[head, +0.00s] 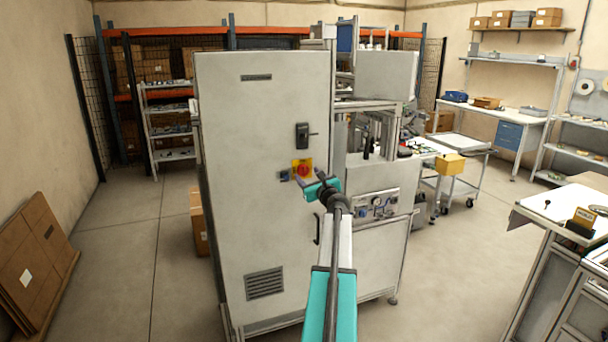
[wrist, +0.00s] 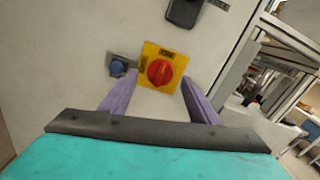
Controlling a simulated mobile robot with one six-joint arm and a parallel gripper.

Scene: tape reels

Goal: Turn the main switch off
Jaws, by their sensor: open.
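The main switch is a red rotary knob (head: 304,170) on a yellow plate, mounted on the front of a tall light-grey cabinet (head: 262,120). In the wrist view the red knob (wrist: 160,71) sits on its yellow plate (wrist: 178,61), turned a little clockwise in the picture. My gripper (head: 310,184) is in front of the cabinet, just below the switch in the head view. In the wrist view my gripper's two purple fingers (wrist: 158,88) are apart, one on each side of the knob, with nothing between them. I cannot tell how far the fingertips are from the plate.
A small blue knob (wrist: 117,68) sits left of the yellow plate, close to the left finger. A dark door handle (head: 302,135) is above the switch. A control panel (head: 374,206) is to the right. Open floor (head: 140,240) lies left of the cabinet.

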